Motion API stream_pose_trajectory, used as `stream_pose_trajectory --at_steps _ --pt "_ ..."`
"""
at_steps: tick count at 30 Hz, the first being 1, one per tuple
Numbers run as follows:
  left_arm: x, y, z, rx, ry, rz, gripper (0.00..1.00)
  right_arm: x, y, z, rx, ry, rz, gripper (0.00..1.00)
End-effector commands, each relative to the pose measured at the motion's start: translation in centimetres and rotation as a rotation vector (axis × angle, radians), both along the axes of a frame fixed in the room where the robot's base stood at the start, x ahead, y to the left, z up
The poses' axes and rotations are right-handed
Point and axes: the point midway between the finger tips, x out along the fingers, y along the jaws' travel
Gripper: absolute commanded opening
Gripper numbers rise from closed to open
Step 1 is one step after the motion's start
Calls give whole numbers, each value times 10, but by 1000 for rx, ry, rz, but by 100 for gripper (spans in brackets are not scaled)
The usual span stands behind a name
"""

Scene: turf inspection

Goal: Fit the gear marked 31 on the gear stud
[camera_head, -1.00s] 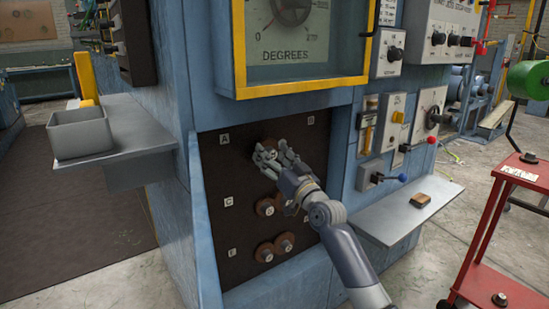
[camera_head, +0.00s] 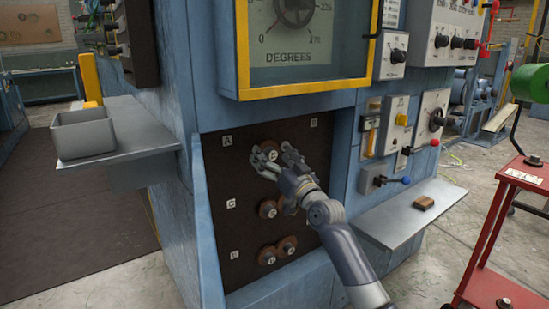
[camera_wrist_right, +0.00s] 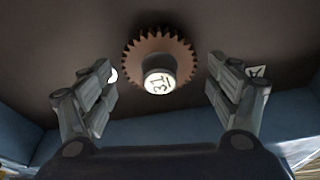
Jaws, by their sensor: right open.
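The brown toothed gear marked 31 (camera_wrist_right: 184,50) is against the dark panel (camera_head: 222,185), its pale hub with the number facing my wrist camera. In the head view the gear (camera_head: 270,142) is in the top row, between labels A and B, partly hidden by my fingers. My right gripper (camera_head: 273,157) is open in front of it. In the wrist view the right gripper's fingers (camera_wrist_right: 160,72) stand apart on both sides of the gear, with clear gaps. The stud behind the gear is hidden. My left gripper is not in view.
More brown gears sit lower on the panel, near label C (camera_head: 267,208) and in the bottom row (camera_head: 267,256). A grey bin (camera_head: 82,136) stands on the left shelf. A right shelf (camera_head: 400,217) holds a small brown block (camera_head: 424,202). A red cart (camera_head: 500,230) stands at right.

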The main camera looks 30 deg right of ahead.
Motion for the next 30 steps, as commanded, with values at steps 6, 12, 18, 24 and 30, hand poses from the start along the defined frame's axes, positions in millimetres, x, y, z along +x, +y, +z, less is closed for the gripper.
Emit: stream_pose_trajectory --at_steps 6,12,18,24,30 --pt "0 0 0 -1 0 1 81 -13 -2 -5 0 0 -1 82" --pt "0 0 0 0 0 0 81 -47 -4 -15 -1 2 0 82" --pt "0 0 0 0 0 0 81 -82 -7 -24 -2 1 0 82" --pt "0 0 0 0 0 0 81 -105 -9 -30 -1 0 0 82" --pt "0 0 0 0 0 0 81 -115 -10 -31 -1 -1 0 82"
